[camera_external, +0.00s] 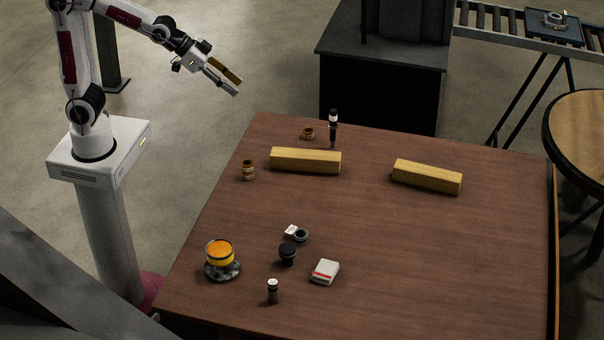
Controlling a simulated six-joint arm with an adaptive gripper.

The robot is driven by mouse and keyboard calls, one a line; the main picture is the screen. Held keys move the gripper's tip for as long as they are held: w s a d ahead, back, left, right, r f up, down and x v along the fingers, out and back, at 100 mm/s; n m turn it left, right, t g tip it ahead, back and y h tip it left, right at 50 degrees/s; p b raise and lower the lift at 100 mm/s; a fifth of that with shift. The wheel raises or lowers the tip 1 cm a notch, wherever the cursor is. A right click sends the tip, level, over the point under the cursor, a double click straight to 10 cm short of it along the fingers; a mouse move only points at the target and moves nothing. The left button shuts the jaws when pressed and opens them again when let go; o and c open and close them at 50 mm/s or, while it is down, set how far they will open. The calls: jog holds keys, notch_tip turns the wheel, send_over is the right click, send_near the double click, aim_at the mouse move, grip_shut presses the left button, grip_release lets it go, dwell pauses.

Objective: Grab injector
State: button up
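A slim black part with a white band, which looks like the injector (333,129), stands upright near the far edge of the brown table, just behind a yellow wooden block. My gripper (239,88) is in the air beyond the table's far left corner, to the left of the injector and well apart from it. Its two fingers, one gold-coloured and one grey, are spread with nothing between them. The injector's foot is small and hard to make out.
Two wooden blocks (305,160) (427,176) lie on the table (400,250). Small brass-coloured parts (308,133) (248,170) sit near the left block. An orange-topped container (219,253), a white box (325,272) and several small dark parts are at front left. The table's right side is clear.

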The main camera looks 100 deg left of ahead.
jog(key=w+a+f+n+t+y, duration=0.15)
jog(key=w+a+f, duration=0.25)
jog(key=w+a, duration=0.45)
jog(key=w+a+f+n+t+y, duration=0.1)
jog(key=w+a+f+t+y, duration=0.15)
jog(key=w+a, duration=0.65)
jog(key=w+a+f+n+y, duration=0.1)
jog(key=a+f+y, duration=0.1)
jog(key=a+f, duration=0.6)
jog(key=w+a+f+n+t+y, duration=0.1)
jog(key=w+a+f+y, duration=0.1)
jog(key=a+f, duration=0.6)
jog(key=shift+a+f+y, duration=0.3)
jog(key=shift+f+y, duration=0.1)
jog(key=shift+f, duration=0.55)
jog(key=shift+n, duration=0.25)
jog(key=shift+f, duration=1.2)
